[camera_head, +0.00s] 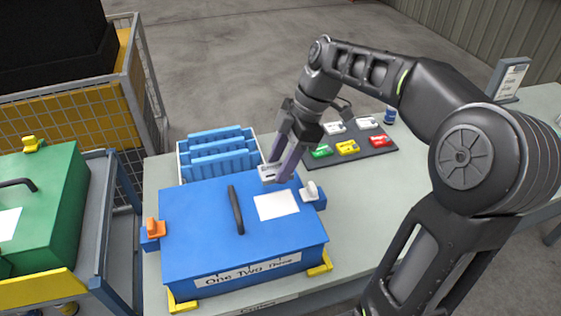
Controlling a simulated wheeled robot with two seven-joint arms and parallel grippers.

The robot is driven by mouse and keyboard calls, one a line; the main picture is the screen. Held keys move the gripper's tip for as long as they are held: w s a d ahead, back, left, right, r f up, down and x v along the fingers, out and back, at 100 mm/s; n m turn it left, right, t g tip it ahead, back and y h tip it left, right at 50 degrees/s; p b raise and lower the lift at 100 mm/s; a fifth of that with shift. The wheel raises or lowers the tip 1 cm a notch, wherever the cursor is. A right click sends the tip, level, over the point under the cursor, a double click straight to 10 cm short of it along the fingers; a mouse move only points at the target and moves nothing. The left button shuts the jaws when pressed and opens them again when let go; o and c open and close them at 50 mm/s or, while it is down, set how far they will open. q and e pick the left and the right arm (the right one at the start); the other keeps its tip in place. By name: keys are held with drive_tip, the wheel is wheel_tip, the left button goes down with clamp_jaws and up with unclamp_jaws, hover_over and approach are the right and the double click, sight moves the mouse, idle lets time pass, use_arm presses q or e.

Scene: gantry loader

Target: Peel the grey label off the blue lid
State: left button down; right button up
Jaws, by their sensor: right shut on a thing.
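The blue lid (200,225) lies on the blue box on the table, with a black handle (236,209) across its middle. A small pale grey label (268,173) with a darker mark shows at the lid's back edge, between the fingertips of my right gripper (277,171). My right gripper points down and is shut on this label. I cannot tell whether the label still touches the lid. A larger white sheet (277,205) lies flat on the lid, right of the handle. My left gripper is not in view.
An orange latch (153,228) and a white latch (310,191) flank the lid. A bin of blue parts (215,151) stands behind it. A dark tray (373,153) holds several coloured pieces. A green box (45,205) is on a cart at left.

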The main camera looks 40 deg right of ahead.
sight(271, 170)
drive_tip(key=shift+r+p, duration=1.15)
drive_tip(key=shift+r, duration=0.75)
